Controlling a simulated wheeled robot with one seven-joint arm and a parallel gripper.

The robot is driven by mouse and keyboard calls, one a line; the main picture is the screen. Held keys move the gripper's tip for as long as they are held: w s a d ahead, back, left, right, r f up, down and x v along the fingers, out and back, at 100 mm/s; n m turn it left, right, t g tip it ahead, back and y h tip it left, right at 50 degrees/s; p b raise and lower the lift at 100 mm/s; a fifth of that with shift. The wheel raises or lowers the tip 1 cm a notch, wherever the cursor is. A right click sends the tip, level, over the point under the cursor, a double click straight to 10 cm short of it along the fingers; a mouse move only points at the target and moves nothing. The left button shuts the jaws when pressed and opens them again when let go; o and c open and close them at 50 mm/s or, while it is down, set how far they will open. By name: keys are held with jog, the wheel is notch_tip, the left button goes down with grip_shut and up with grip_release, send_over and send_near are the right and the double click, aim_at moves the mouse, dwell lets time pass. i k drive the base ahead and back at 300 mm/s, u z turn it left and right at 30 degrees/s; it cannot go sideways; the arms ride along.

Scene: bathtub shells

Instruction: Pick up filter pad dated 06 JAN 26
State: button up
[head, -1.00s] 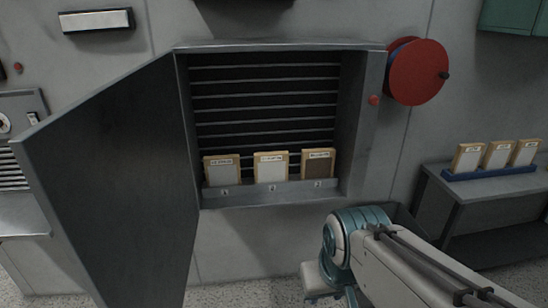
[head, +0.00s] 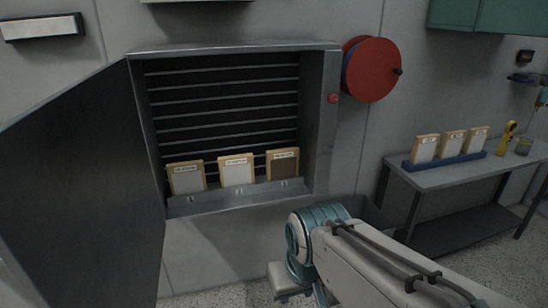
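Three filter pads stand in slots in an open wall cabinet (head: 325,130): a left pad (head: 187,180) with a pale face, a middle pad (head: 237,173) with a pale face, and a right pad (head: 283,166) with a darker brown face. Three more pale pads, a left one (head: 425,150), a middle one (head: 452,145) and a right one (head: 477,140), stand in a blue rack (head: 445,160) on the side bench. All have labels at the top, too small to read here. My arm reaches in from the lower right; my gripper's fingers cannot be made out.
The cabinet door (head: 80,190) stands swung open to the left. A red reel (head: 372,70) hangs right of the cabinet. The bench (head: 480,172) also holds a yellow tool (head: 508,135). A green cupboard (head: 480,25) hangs above the bench.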

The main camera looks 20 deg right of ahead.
aim_at(281, 163)
jog(key=k, duration=0.65)
jog(key=z, duration=0.8)
jog(key=i, duration=1.85)
jog(key=u, duration=1)
jog(key=i, duration=0.45)
jog(key=u, duration=0.3)
